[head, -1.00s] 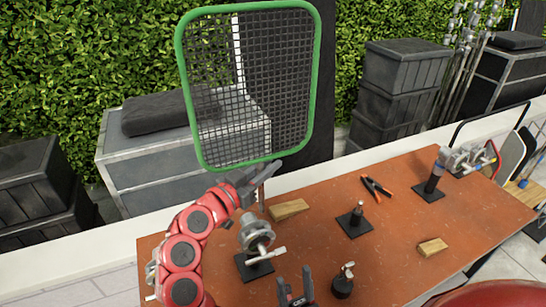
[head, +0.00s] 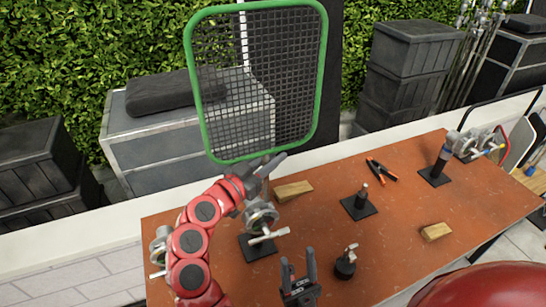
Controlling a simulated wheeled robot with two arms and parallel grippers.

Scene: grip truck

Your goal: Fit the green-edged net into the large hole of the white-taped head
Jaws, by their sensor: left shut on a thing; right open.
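The green-edged net (head: 265,80) is a dark mesh in a rounded green frame, held upright above the back of the table. My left gripper (head: 268,168) is shut on the net at its lower edge. A metal grip head (head: 262,216) with a T-handle stands on a black base just below my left gripper, apart from the net. Another grip head (head: 468,143) sits on a stand at the right. I cannot tell which head has white tape or see their holes clearly. My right gripper (head: 298,265) is open and empty low at the front of the table.
The orange-brown table (head: 400,215) also bears two wooden wedges (head: 293,190) (head: 436,231), pliers (head: 381,170), a short post on a black base (head: 357,205) and a small black stand (head: 346,265). Grey cabinets and dark crates stand behind.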

